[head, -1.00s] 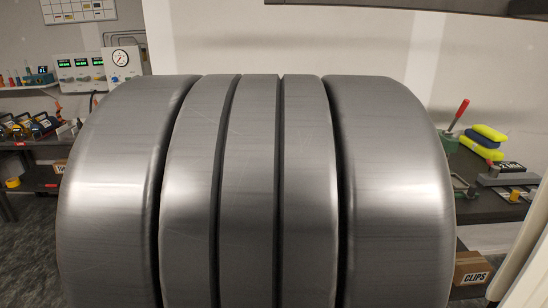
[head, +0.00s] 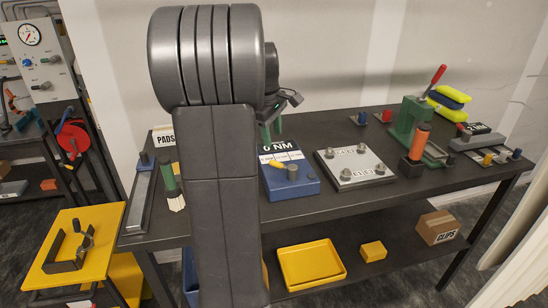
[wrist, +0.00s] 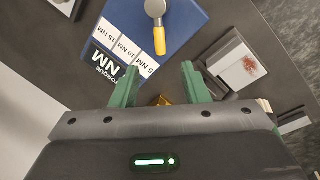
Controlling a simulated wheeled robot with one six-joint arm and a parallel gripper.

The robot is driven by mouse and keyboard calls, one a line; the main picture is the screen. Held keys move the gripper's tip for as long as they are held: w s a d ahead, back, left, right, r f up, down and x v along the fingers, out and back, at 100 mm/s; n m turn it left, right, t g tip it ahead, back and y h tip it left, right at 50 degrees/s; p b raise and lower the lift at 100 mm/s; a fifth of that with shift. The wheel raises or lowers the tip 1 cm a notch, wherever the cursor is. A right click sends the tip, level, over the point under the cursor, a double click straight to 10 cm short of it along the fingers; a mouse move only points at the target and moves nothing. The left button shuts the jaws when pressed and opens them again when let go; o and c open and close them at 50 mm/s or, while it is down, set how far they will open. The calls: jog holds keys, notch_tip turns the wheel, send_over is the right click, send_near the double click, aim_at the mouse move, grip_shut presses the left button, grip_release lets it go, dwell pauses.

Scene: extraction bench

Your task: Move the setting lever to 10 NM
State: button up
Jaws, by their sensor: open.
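The torque unit is a blue box (head: 304,188) on the bench, partly hidden behind my arm in the head view. In the wrist view the blue box (wrist: 192,22) has white labels reading 15 NM, 10 NM and 5 NM beside "TORQUE NM". The setting lever (wrist: 159,38) has a round grey hub and a yellow end; it points toward the label side, nearest 5 NM. My gripper (wrist: 158,82) is open and empty, its green fingers apart near the box's label edge, short of the lever. In the head view my arm mostly hides the gripper; a green finger shows above the box.
A metal plate with several knobs (head: 355,168) sits right of the blue box. Further right stand an orange-handled tool (head: 420,142) and a green press (head: 408,118). A PADS box (head: 163,137) stands left. A yellow tray (head: 310,265) lies on the lower shelf.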

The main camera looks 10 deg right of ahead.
aim_at(276, 162)
jog(key=f, duration=0.3)
jog(key=w+d+f, duration=0.1)
jog(key=f, duration=0.6)
jog(key=shift+w+d+f+p, duration=0.15)
jog(key=shift+w+d+p, duration=0.1)
jog(key=shift+p, duration=0.1)
jog(key=shift+a, duration=0.1)
grip_shut()
